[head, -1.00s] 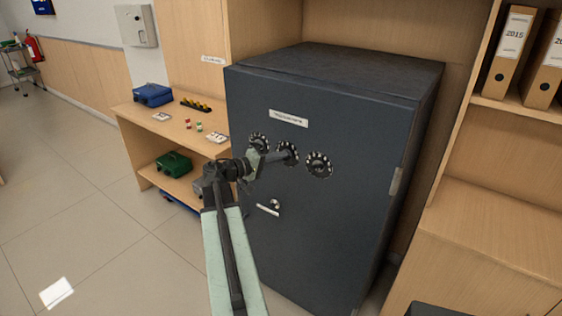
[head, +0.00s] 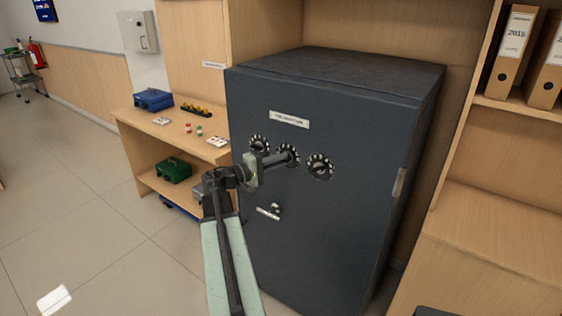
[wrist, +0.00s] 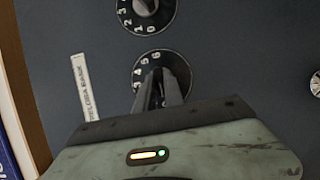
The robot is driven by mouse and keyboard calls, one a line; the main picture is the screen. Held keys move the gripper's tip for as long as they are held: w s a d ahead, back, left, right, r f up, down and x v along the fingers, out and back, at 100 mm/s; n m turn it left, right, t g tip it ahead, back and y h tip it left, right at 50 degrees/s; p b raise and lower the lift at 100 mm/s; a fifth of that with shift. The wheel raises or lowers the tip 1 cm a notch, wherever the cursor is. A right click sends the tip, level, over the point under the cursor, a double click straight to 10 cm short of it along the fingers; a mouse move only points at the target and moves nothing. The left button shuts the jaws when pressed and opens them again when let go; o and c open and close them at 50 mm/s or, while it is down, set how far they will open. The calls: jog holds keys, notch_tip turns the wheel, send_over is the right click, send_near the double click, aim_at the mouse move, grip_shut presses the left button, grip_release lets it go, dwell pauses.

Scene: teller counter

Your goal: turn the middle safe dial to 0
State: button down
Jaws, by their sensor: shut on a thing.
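The middle safe dial (head: 293,148) is a round black dial with white numbers, between the left dial (head: 259,143) and the right dial (head: 320,167) on the dark safe door. My gripper (head: 284,159) reaches it from the left and is shut on its knob. In the wrist view, my fingers (wrist: 164,88) cover the middle and lower part of the middle dial (wrist: 151,61). The numbers 4, 5 and 6 show along its visible rim. The pointer mark is hidden or too small to tell.
The dark safe (head: 330,235) has a label plate (head: 289,119) above the dials and a small handle (head: 275,208) below. A wooden shelf (head: 180,127) with small items stands at left. Binders (head: 515,47) stand on shelving at right.

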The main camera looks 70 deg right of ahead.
jog(key=c, duration=1.4)
grip_release()
jog(key=shift+c, duration=0.2)
jog(key=v, duration=0.8)
